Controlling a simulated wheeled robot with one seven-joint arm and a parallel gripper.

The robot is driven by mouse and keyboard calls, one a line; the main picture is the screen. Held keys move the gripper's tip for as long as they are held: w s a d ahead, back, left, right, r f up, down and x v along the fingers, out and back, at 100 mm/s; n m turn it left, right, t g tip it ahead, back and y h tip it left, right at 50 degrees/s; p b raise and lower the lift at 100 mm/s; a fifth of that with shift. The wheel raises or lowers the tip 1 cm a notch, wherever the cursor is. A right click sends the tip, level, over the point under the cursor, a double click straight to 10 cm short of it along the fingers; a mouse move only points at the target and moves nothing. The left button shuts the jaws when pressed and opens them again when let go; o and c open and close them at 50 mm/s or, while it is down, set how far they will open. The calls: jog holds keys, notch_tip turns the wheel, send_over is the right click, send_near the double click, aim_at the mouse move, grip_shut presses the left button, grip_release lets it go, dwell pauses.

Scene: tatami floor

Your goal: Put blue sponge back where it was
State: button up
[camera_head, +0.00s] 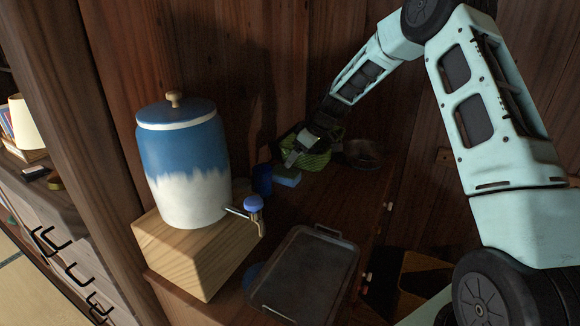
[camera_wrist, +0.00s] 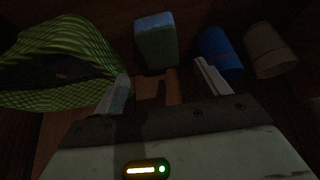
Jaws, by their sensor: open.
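The blue sponge (camera_head: 288,177) lies on the dark counter beside a blue cup, below my gripper (camera_head: 298,150) in the head view. In the wrist view the sponge (camera_wrist: 155,42) is a block with a light blue top face and a darker greenish side. It sits ahead of my gripper (camera_wrist: 163,88), roughly centred between the two spread fingers and apart from them. My gripper is open with nothing between its fingers. In the head view its fingertips are hard to make out against the green patterned item.
A green patterned item (camera_head: 316,160) is close beside my gripper. The blue cup (camera_head: 262,181) is left of the sponge; a brownish cup (camera_wrist: 270,50) shows in the wrist view. A dark bowl (camera_head: 364,153), grey tray (camera_head: 312,270) and blue-white dispenser (camera_head: 185,170) on a wooden block (camera_head: 190,250) stand around.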

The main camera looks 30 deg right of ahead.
jog(key=shift+v, duration=1.55)
jog(key=s+a+r+m+g+h, duration=0.1)
jog(key=s+a+r+m+h, duration=0.3)
jog(key=s, duration=1.1)
jog(key=s+a+f+m+g+y, duration=0.1)
jog(key=s+a+m, duration=0.3)
jog(key=s, duration=1.1)
jog(key=s+a+r+n+g+p, duration=0.1)
jog(key=s+a+r+n+p, duration=0.1)
jog(key=s+a, duration=0.4)
jog(key=s+a+r+n+g+p, duration=0.2)
jog(key=s+a+r+n, duration=0.3)
jog(key=a, duration=0.8)
jog(key=shift+s+r+n+p, duration=0.2)
jog(key=shift+s+n+p, duration=0.4)
jog(key=shift+s+n, duration=0.4)
jog(key=shift+a, duration=0.1)
